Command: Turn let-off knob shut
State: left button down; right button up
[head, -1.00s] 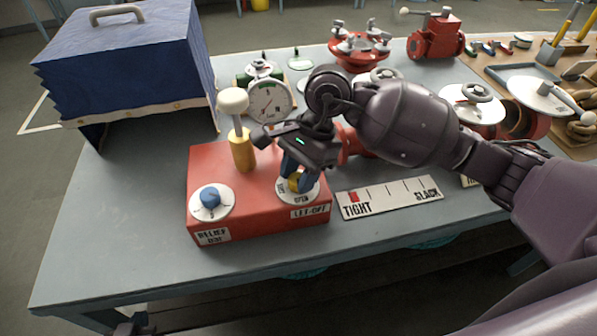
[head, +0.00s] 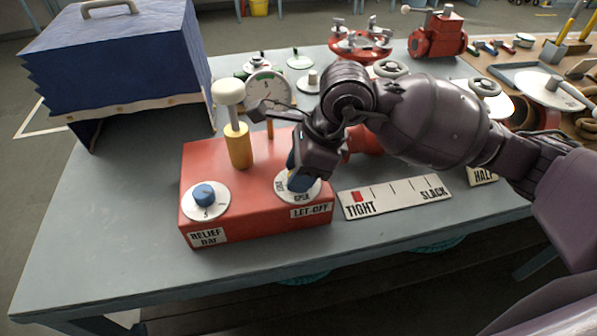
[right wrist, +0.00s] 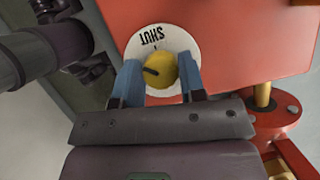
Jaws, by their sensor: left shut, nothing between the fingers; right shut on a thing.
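The red box (head: 240,215) on the table carries the let-off knob, which is yellow on a white round plate (head: 286,192), above a LET-OFF label (head: 310,210). My right gripper (head: 297,178) reaches down over the knob and largely hides it in the head view. In the right wrist view its blue fingers stand either side of the yellow knob (right wrist: 161,70), shut on it. The knob's dark mark points left there; the word SHUT (right wrist: 151,36) is upside down on the plate above it. My left gripper is not clearly visible.
A blue relief knob (head: 204,194) and a white-topped yellow plunger (head: 239,145) stand on the same box. A gauge (head: 267,95) is behind it. A TIGHT–SLACK scale (head: 395,196) lies to the right. A blue bellows (head: 120,65) stands at back left; the front left table is clear.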

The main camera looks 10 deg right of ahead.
jog(key=m+t, duration=0.1)
jog(key=m, duration=0.1)
jog(key=shift+m, duration=0.4)
jog(key=m+t+h, duration=0.1)
jog(key=m, duration=0.2)
jog(key=shift+s+m+b, duration=0.1)
jog(key=shift+m+b, duration=0.2)
jog(key=shift+a+m+t+h, duration=0.1)
jog(key=shift+m+t+h, duration=0.3)
jog(key=shift+m, duration=1.1)
jog(key=o, duration=0.9)
